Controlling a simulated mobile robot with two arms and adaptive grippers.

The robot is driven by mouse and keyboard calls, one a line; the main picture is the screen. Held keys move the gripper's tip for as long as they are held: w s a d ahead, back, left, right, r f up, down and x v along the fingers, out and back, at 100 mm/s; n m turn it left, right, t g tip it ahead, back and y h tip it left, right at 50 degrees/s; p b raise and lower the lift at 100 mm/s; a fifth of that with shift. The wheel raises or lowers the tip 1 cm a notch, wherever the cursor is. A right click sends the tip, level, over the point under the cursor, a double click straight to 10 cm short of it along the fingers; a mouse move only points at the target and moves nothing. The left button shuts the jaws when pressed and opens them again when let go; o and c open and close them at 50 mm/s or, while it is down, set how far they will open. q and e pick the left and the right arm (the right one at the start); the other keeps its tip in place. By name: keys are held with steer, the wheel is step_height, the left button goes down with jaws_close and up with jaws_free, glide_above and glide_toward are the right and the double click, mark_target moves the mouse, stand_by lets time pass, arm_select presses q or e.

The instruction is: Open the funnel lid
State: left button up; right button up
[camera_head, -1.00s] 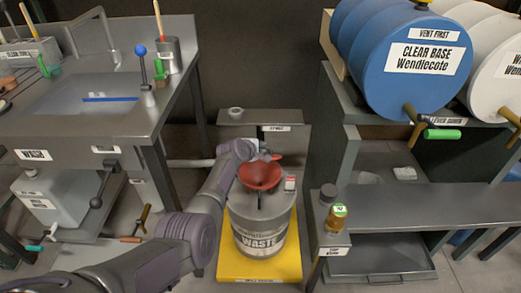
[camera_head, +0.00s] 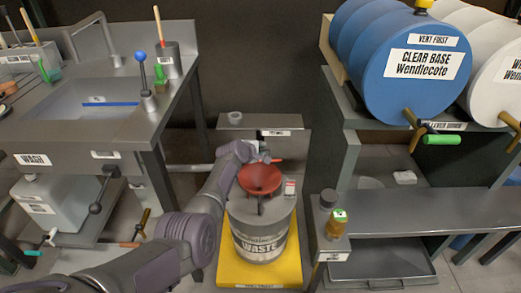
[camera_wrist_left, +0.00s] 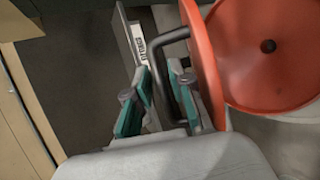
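The red funnel (camera_head: 261,180) sits on top of the waste drum (camera_head: 260,238), and its bowl is uncovered. It also shows in the left wrist view (camera_wrist_left: 268,46), with a dark hole in its middle. The red lid (camera_wrist_left: 203,65) stands tilted up at the funnel's edge, with a black loop handle (camera_wrist_left: 153,88) on its outer side. In the head view only a small red piece of the lid shows behind the bowl. My left gripper (camera_wrist_left: 160,80) has its teal-padded fingers apart, on either side of the handle bar. My right gripper is not in view.
The drum stands on a yellow platform (camera_head: 228,265). A grey ledge (camera_head: 228,125) with a small cup is behind it. A sink bench (camera_head: 85,122) is at left. A shelf (camera_head: 420,210) with jars and large barrels (camera_head: 415,62) is at right.

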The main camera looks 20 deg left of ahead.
arm_select(q)
steer(key=v, duration=1.2)
stand_by(0.4)
steer(key=shift+f, duration=0.15)
